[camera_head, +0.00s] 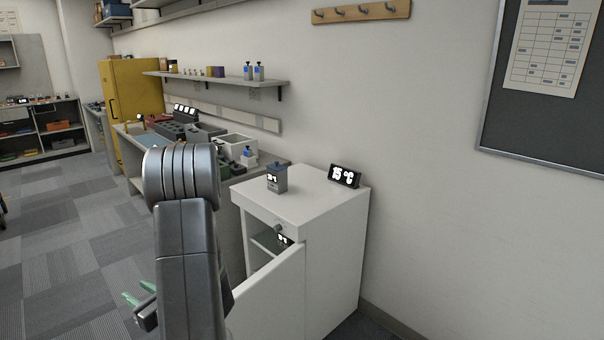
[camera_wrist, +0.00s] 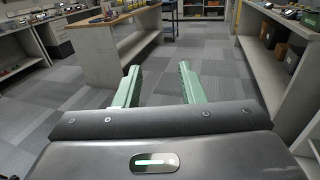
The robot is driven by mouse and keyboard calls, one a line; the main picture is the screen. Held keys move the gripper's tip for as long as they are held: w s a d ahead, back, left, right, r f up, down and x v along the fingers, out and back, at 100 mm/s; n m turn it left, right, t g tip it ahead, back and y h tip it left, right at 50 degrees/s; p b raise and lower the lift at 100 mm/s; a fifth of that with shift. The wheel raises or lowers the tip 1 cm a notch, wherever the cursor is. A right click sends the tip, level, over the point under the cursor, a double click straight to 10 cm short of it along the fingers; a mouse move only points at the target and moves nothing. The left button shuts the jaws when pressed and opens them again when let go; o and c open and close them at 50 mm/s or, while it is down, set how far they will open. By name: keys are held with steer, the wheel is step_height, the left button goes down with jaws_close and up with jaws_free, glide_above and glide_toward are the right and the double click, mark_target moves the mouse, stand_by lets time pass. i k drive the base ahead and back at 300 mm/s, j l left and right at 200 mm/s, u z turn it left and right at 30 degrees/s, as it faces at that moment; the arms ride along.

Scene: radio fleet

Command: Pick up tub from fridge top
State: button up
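A small grey-blue tub (camera_head: 277,179) with a dark label and a lid stands upright on top of the white fridge (camera_head: 310,200) in the head view. The fridge door (camera_head: 272,300) stands open, and a labelled item (camera_head: 284,240) shows partly inside. My gripper (camera_head: 140,300) is low and to the left of the fridge, mostly hidden behind my arm. In the wrist view my gripper (camera_wrist: 156,88) has its green fingers spread apart, with only floor between them. The tub and fridge top are not seen in the wrist view.
A cluttered workbench (camera_head: 190,135) is left of the fridge, under a wall shelf (camera_head: 215,80). A yellow cabinet (camera_head: 133,95) stands farther back. Carpeted floor at left is clear.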

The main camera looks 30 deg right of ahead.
mark_target(277, 181)
steer(key=i+l+z, duration=0.3)
steer(key=i+l, duration=0.5)
steer(key=l, duration=0.2)
steer(key=i+l+z, duration=0.25)
steer(key=i+l, duration=0.6)
steer(key=i, duration=0.05)
